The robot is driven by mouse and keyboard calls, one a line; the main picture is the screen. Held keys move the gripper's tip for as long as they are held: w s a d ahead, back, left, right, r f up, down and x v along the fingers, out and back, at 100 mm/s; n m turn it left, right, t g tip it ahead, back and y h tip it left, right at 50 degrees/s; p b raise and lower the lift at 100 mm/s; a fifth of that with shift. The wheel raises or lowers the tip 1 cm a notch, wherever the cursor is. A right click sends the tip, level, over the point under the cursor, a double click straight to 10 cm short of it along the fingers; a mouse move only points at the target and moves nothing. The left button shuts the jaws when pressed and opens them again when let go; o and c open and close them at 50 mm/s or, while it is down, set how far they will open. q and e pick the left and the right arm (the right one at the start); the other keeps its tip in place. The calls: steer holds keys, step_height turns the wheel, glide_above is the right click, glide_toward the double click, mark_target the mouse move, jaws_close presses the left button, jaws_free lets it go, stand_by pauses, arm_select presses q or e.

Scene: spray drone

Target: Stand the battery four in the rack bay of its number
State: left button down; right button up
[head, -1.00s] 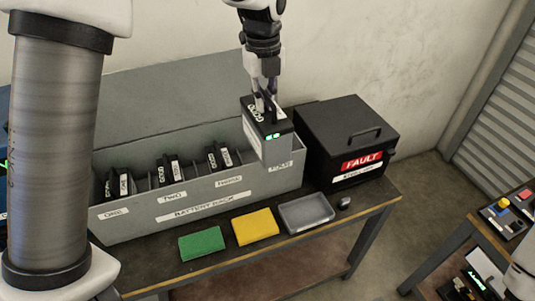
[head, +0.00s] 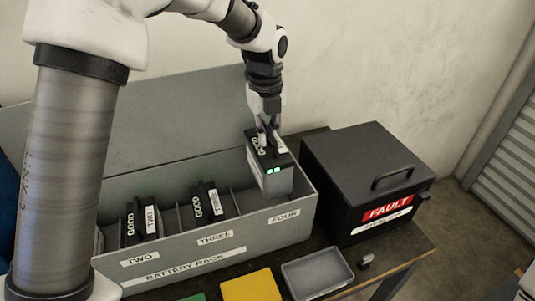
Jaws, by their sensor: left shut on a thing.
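The battery four (head: 272,180), grey with a black top, two green lights and a "GOOD" label, hangs upright at the right end of the battery rack (head: 190,254). My left gripper (head: 268,139) is shut on its top. The battery is over the bay behind the "FOUR" label (head: 285,216). Its lower end is close to the front wall's top edge, and I cannot tell whether it reaches inside. Its own number is not readable. My right gripper is out of view.
Batteries two (head: 139,222) and three (head: 207,203) stand in their bays to the left. A black fault box (head: 352,170) stands close on the right. A grey tray (head: 317,272) and a yellow pad (head: 252,287) lie in front. My left arm hides the rack's left end.

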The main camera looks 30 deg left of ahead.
arm_select(q)
step_height(320, 180, down, 15)
steer(key=shift+w+r+p, duration=0.1)
steer(key=shift+r+p, duration=0.1)
steer(key=shift+p, duration=0.55)
steer(key=c, duration=1.4)
jaws_free()
steer(key=shift+s+f, duration=0.1)
steer(key=shift+s, duration=0.1)
steer(key=shift+o, duration=0.8)
step_height(320, 180, up, 12)
steer(key=shift+s+r+b, duration=0.1)
steer(key=shift+b, duration=0.65)
